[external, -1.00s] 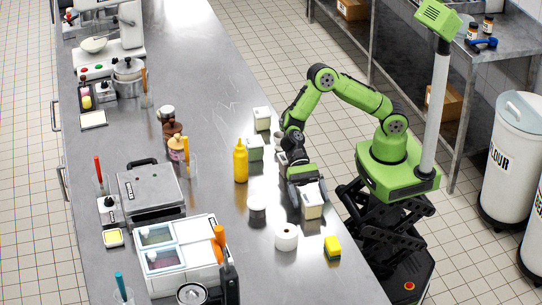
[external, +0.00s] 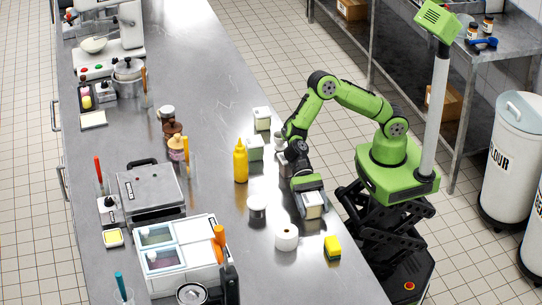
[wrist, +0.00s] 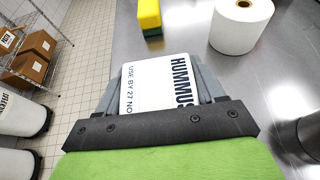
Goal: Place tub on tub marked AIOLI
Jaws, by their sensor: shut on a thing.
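My gripper (external: 312,212) is shut on a pale tub (external: 313,200) near the counter's right edge. In the wrist view the held tub (wrist: 150,88) has a white face printed HUMMUS and USE BY 27 NO, with my fingers (wrist: 160,100) on both sides. Whether it touches the counter is unclear. Two similar tubs with pale lids stand farther back on the counter: a far tub (external: 262,118) and a nearer tub (external: 254,149). No AIOLI mark is readable on either.
A yellow squeeze bottle (external: 240,163) and a lidded round container (external: 257,208) stand left of my gripper. A white paper roll (external: 287,238) and a yellow-green sponge (external: 333,247) are in front. The counter's middle is mostly clear.

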